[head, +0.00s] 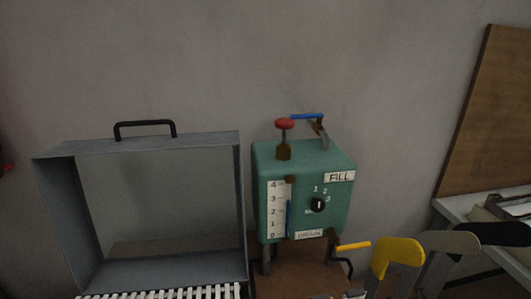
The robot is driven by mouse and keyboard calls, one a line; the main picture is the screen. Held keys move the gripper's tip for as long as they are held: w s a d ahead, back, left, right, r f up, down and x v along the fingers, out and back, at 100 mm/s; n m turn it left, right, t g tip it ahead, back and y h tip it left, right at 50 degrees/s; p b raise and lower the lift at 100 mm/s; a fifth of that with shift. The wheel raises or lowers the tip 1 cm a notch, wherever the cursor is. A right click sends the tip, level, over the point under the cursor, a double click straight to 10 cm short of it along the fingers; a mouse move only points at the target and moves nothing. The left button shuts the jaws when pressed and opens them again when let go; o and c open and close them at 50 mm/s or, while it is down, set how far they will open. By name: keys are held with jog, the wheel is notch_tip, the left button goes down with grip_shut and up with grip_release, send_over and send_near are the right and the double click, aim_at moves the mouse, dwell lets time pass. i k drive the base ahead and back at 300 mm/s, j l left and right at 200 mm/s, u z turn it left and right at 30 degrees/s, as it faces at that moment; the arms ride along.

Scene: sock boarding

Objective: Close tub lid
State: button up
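The grey tub lid (237,200) stands raised at the left of the head view, its hollow inner side facing me. A black bar handle (145,124) sits on its top edge. White slats (165,294) show along the bottom edge of the view below the lid; the rest of the tub is out of frame. My gripper is not recognisable in this view, and nothing is seen touching the lid or its handle.
A teal tank (303,163) with a gauge, dial, red knob and blue lever stands close to the lid's right side. Yellow (398,250), grey (449,243) and black (505,233) rounded boards stand at lower right. A brown panel (490,115) leans at the right.

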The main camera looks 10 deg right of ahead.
aim_at(55, 168)
jog(key=k+j+u, duration=0.1)
jog(key=u, duration=0.25)
jog(key=k+j+u, duration=0.2)
jog(key=u, duration=0.15)
